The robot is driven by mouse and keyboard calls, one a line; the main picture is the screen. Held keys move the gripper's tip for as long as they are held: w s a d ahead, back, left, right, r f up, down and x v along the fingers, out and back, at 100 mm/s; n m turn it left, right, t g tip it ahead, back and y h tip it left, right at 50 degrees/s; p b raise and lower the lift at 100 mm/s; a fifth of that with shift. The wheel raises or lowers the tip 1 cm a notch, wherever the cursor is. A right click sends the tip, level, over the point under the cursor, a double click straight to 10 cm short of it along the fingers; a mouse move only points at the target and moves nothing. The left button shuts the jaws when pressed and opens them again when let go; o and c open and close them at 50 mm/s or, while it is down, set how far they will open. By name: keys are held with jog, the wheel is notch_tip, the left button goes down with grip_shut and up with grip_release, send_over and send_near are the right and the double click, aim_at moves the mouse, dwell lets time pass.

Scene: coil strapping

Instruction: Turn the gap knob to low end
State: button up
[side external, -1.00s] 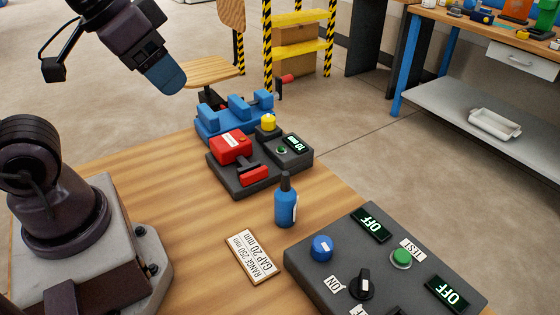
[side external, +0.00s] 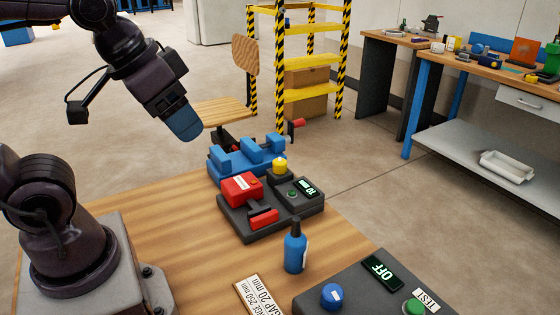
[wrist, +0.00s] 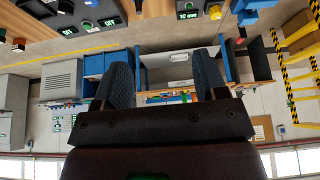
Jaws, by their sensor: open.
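A dark unit (side external: 250,228) on the wooden table carries a red block (side external: 242,188), a red lever (side external: 264,218), a yellow knob-like cap (side external: 280,166), a small green button (side external: 292,194) and a display (side external: 309,188). The display shows 10 mm in the wrist view (wrist: 187,15). A grey panel (side external: 350,282) at the bottom right has a blue knob (side external: 332,296) with a white mark. I cannot tell which knob is the gap knob. My gripper (side external: 183,122) is raised left of the unit, apart from everything. In the wrist view my gripper (wrist: 164,75) is open and empty.
A blue bottle (side external: 295,250) stands between the unit and the panel. A placard (side external: 250,292) about range and gap lies on the table. A blue clamp-like fixture (side external: 235,160) is behind the unit. The panel has a green TEST button (side external: 413,307) and an OFF display (side external: 382,270).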

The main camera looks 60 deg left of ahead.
notch_tip(320, 180, down, 2)
jog(key=w+a+g, duration=0.2)
jog(key=m+g, duration=0.3)
jog(key=m, duration=2.5)
send_over(280, 160)
notch_tip(280, 160, down, 12)
notch_tip(280, 160, down, 13)
jog(key=shift+d+r, duration=0.1)
jog(key=c, duration=0.9)
